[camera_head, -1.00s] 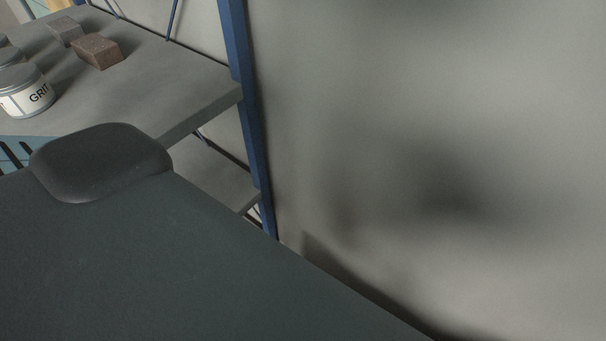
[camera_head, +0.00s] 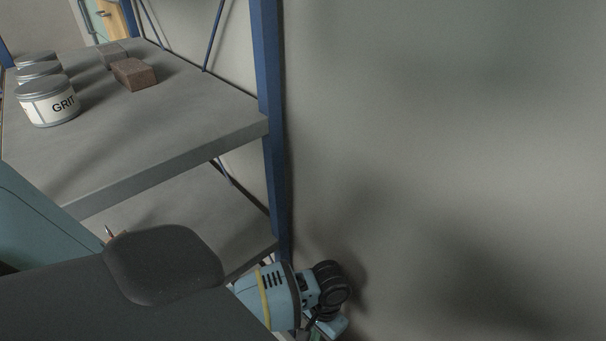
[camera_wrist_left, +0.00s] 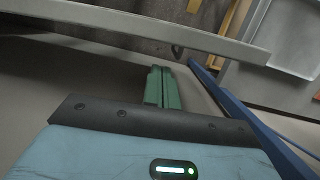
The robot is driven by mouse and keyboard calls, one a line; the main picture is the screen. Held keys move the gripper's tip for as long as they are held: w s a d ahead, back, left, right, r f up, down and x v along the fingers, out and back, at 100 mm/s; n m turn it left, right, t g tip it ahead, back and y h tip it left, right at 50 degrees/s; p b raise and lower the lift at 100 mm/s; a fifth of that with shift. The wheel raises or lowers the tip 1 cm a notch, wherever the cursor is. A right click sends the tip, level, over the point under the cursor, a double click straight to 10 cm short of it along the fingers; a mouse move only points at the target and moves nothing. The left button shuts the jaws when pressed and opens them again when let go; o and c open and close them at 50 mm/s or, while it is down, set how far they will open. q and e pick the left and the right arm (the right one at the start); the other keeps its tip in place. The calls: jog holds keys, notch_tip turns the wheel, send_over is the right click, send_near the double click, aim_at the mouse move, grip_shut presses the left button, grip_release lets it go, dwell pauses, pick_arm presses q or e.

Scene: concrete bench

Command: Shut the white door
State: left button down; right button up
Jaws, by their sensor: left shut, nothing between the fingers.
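I cannot clearly pick out a white door. In the head view, a tan panel with a pale edge (camera_head: 108,20) stands far off at the top left; I cannot tell if it belongs to the door. In the left wrist view, a pale panel (camera_wrist_left: 290,38) beside a wooden strip shows at the top right, also uncertain. My left gripper (camera_wrist_left: 162,86) has its green fingers together, with nothing between them, below a pale shelf-like edge. My right gripper is not in view.
A grey shelf unit (camera_head: 165,160) with a blue post (camera_head: 268,100) fills the left of the head view. It bears several cans, including one marked GRIT (camera_head: 48,100), and a brown block (camera_head: 134,74). A plain grey wall (camera_head: 450,130) fills the right.

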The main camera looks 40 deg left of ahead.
pick_arm(q)
jog(key=a+b+x, duration=0.2)
jog(key=x, duration=0.7)
jog(key=shift+f, duration=0.2)
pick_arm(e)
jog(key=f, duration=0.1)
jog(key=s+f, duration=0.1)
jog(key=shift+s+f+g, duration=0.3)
pick_arm(q)
jog(key=shift+s, duration=0.1)
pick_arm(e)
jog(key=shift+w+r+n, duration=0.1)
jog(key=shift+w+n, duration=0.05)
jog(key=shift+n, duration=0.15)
